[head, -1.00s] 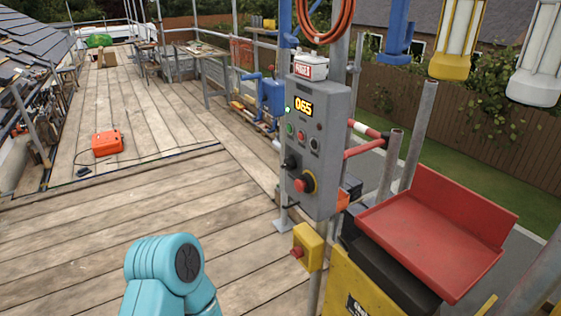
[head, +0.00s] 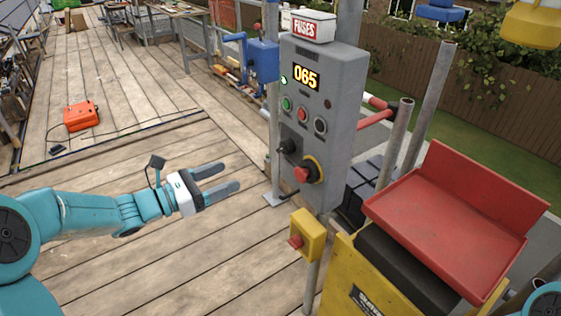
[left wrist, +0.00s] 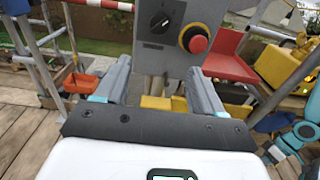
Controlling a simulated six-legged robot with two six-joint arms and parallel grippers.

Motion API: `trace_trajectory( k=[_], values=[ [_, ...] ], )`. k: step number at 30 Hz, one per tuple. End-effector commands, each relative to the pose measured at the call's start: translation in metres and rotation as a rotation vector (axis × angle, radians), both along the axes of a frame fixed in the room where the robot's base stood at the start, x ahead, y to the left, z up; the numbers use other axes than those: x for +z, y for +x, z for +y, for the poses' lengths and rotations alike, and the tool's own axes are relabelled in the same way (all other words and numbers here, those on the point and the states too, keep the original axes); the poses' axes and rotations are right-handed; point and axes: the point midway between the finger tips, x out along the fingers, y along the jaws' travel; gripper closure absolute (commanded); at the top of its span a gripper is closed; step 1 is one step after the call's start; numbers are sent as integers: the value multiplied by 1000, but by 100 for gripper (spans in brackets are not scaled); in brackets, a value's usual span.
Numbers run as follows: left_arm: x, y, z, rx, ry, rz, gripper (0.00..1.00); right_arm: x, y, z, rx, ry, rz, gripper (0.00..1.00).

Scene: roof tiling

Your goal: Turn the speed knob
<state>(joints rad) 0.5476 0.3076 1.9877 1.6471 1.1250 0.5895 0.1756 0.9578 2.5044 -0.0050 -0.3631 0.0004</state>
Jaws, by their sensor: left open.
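The grey control box (head: 341,110) stands on a post, its display reading 065. A black knob (head: 287,146), which looks like the speed knob, sits low on its front, left of a red mushroom button on a yellow ring (head: 303,175). My left gripper (head: 230,177) is open and empty, left of the knob and a little lower, with a gap between. In the left wrist view the knob (left wrist: 160,20) shows with a pale pointer mark, ahead of and above the open fingers (left wrist: 158,70).
A red tray (head: 450,225) stands at the right, beside upright pipes (head: 430,105). An orange case (head: 81,116) lies on the plank deck. The deck left of the box is mostly clear.

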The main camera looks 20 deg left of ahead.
Motion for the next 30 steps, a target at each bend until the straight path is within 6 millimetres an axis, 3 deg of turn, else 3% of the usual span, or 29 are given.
trace_trajectory(
  k=[5, 21, 30],
  values=[
    [10, 12, -12, 7, -24, -16, 31, 5, 0, 0, -1, 0, 0, 57],
    [9, 105, -91, 6, -20, -14, 31, 28, 0, 0, 0, 0, 0, 57],
    [7, 126, -103, 10, -20, -14, 31, 32, 0, 0, 0, 0, 0, 57]
  ],
)
